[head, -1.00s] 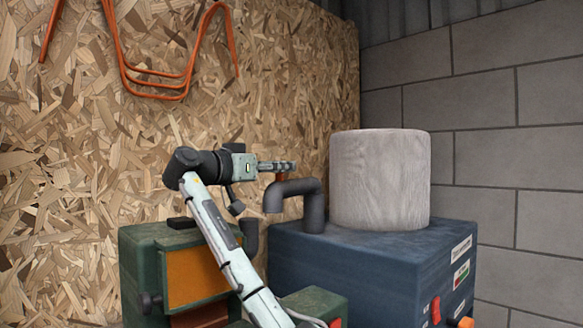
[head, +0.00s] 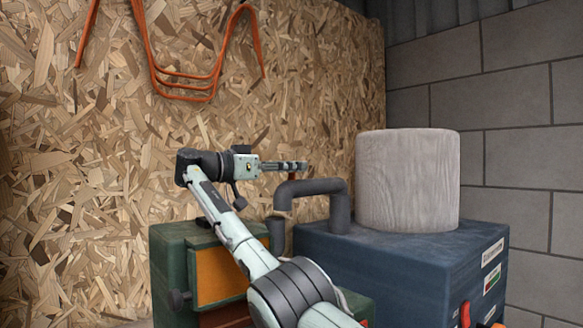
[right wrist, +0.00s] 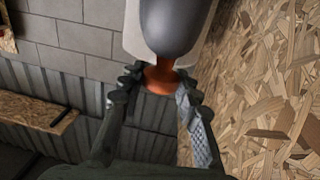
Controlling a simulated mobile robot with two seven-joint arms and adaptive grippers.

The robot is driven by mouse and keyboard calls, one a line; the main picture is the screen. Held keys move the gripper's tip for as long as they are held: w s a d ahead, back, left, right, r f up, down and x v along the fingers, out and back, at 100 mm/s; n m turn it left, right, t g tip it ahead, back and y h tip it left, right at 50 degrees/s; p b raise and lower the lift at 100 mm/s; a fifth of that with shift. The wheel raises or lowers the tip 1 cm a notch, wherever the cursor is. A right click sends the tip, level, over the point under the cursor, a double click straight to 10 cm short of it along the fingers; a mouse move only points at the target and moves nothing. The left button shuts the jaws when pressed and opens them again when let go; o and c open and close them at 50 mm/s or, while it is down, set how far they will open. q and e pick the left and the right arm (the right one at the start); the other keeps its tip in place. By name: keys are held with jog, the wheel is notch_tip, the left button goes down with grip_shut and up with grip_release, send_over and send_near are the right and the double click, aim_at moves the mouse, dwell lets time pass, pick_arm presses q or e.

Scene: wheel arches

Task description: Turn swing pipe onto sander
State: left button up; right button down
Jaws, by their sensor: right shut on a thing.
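The swing pipe (head: 318,187) is a dark grey bent pipe. Its right leg stands on the blue machine (head: 385,262) and its left end points down, just above and slightly right of a dark upright pipe stub (head: 276,234) by the green machine. I cannot tell whether they touch. The blue machine, apparently the sander, carries a large pale drum (head: 407,180). My right gripper (head: 300,166) is shut on the pipe's orange handle (head: 291,176). In the right wrist view the fingers hold this handle (right wrist: 160,76) beside the grey pipe (right wrist: 175,25). My left gripper is not in view.
A green machine (head: 172,250) with an orange panel stands left of the blue one, partly behind my arm. A chipboard wall (head: 60,200) is close behind. An orange bent rod (head: 185,85) hangs on it. A grey block wall (head: 520,120) is at the right.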

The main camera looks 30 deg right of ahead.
jog(key=shift+f, duration=0.1)
jog(key=c, duration=1.1)
grip_release()
jog(key=shift+d, duration=0.1)
jog(key=shift+o, duration=0.2)
jog(key=s+a, duration=0.1)
jog(key=a, duration=1.1)
jog(key=shift+s, duration=0.2)
